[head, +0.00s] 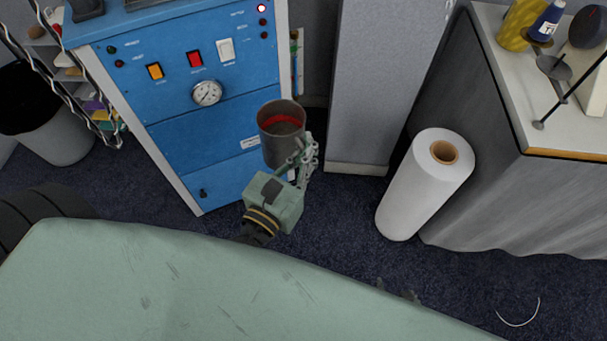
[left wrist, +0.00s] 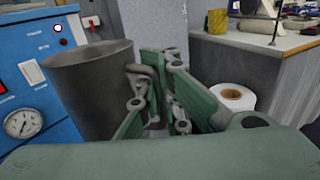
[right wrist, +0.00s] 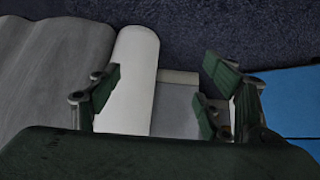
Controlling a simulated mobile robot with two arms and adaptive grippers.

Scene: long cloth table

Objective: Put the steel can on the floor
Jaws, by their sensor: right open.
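The steel can (head: 281,148) is a grey, open-topped cylinder with a reddish inside and a side handle. It is roughly upright in front of the blue cabinet. My left gripper (head: 304,158) is shut on it at its handle side and appears to hold it above the floor (head: 340,215). The can (left wrist: 88,92) fills the left of the left wrist view, beside the left gripper's fingers (left wrist: 158,92), which partly hide the handle. My right gripper (right wrist: 162,74) is open and empty, facing the floor; in the head view only its tips (head: 398,293) show.
The blue cabinet (head: 215,140) stands behind the can. A white roll (head: 425,185) stands on the floor to the right, next to a cloth-covered table (head: 500,190). A grey partition (head: 375,80) is behind. A bin (head: 55,135) stands at left. Dark carpet between cabinet and roll is clear.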

